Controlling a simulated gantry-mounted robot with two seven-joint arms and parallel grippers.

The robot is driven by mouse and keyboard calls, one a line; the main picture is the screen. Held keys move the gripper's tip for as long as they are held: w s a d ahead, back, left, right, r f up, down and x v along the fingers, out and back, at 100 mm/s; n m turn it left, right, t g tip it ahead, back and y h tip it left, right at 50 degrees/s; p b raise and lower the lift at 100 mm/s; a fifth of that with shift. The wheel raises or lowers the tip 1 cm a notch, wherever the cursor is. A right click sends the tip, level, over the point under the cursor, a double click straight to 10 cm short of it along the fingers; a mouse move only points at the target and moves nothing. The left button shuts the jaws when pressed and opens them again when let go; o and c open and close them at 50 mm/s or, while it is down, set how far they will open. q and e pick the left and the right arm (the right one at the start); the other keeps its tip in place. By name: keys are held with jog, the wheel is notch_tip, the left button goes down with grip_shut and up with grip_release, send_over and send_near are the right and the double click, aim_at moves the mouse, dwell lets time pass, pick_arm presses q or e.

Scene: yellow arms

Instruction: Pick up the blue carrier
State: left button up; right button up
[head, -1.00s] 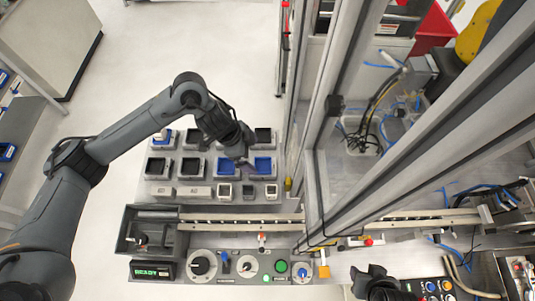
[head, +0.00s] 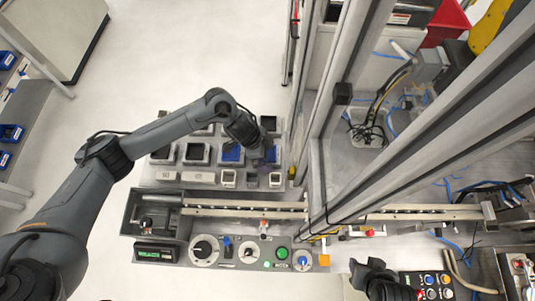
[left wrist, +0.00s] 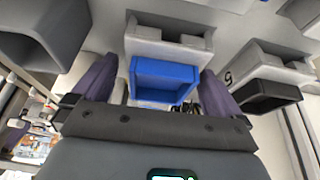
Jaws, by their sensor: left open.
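One blue carrier (head: 231,153) sits in a grey holder on the rack in the head view. Another blue carrier (head: 271,154) is to its right, partly hidden by my left gripper (head: 258,163). In the left wrist view a blue carrier (left wrist: 164,80) shows in its light grey holder, between the two purple fingers of my left gripper (left wrist: 157,85). The fingers are apart and the gripper is open and empty. Whether they touch the carrier I cannot tell. My right gripper (head: 372,279) is dark and at the bottom of the head view; its jaws are unclear.
Black carriers (head: 196,153) and small grey blocks (head: 198,177) stand close around. A rail (head: 240,211) and a control panel (head: 228,251) with knobs lie in front. A metal frame post (head: 311,100) rises to the right of the rack.

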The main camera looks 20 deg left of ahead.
pick_arm(q)
jog(key=shift+f, duration=0.1)
jog(key=shift+c, duration=0.2)
jog(key=c, duration=1.2)
jog(key=shift+o, duration=0.2)
